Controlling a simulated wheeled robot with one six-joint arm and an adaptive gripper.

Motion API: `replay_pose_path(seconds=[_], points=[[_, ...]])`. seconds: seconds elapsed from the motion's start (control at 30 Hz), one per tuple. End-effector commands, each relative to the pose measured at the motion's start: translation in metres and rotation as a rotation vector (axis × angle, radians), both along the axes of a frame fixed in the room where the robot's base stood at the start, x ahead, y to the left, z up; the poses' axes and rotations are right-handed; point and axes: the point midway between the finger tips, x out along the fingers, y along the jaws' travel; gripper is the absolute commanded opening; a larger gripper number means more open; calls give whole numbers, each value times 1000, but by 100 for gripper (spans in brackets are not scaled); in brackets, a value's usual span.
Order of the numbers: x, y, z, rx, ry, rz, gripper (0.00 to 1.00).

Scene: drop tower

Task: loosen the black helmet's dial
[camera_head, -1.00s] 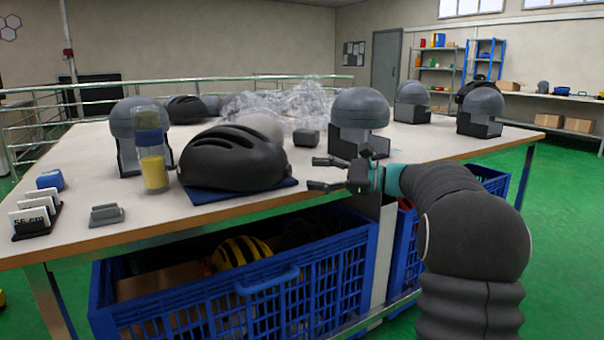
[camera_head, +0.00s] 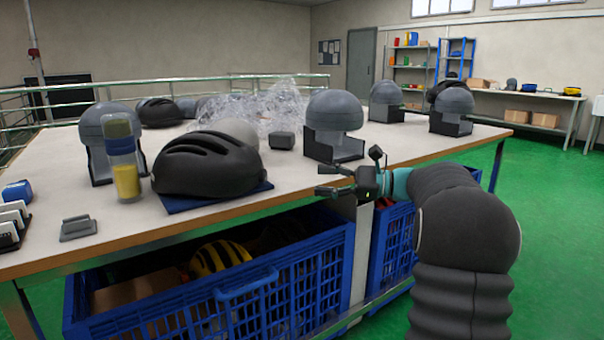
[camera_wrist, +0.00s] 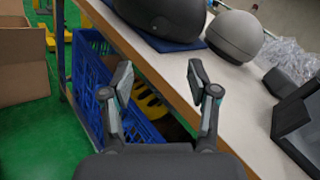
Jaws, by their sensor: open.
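The black helmet (camera_head: 208,165) sits on a dark blue mat (camera_head: 216,195) near the table's front edge. In the wrist view the black helmet (camera_wrist: 165,18) shows at the top, cut off by the frame. Its dial cannot be made out in either view. My gripper (camera_head: 330,181) is open and empty at the table's front edge, to the right of the helmet and apart from it. In the wrist view my gripper (camera_wrist: 158,85) has its two fingers spread, with the table edge and a blue crate behind them.
A grey headform (camera_head: 335,115) stands on the table behind my gripper. A bottle with yellow contents (camera_head: 124,165) stands left of the helmet. A blue crate (camera_head: 300,300) holding a yellow helmet (camera_head: 218,257) is under the table.

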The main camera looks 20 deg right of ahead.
Motion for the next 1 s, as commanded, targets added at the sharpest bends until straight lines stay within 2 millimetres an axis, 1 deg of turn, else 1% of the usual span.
replay_pose_path(seconds=[0.03,0.1,0.2,0.27,0.37,0.47,0.8,1.0], points=[[-2,-3,11,30,58,-2,60],[-4,-7,11,69,136,-2,60],[-6,-8,7,105,208,-1,60],[-5,-6,5,114,226,0,60],[-1,2,3,115,229,2,60],[5,16,2,114,228,3,60],[33,72,2,113,227,2,60],[47,99,3,113,226,1,60]])
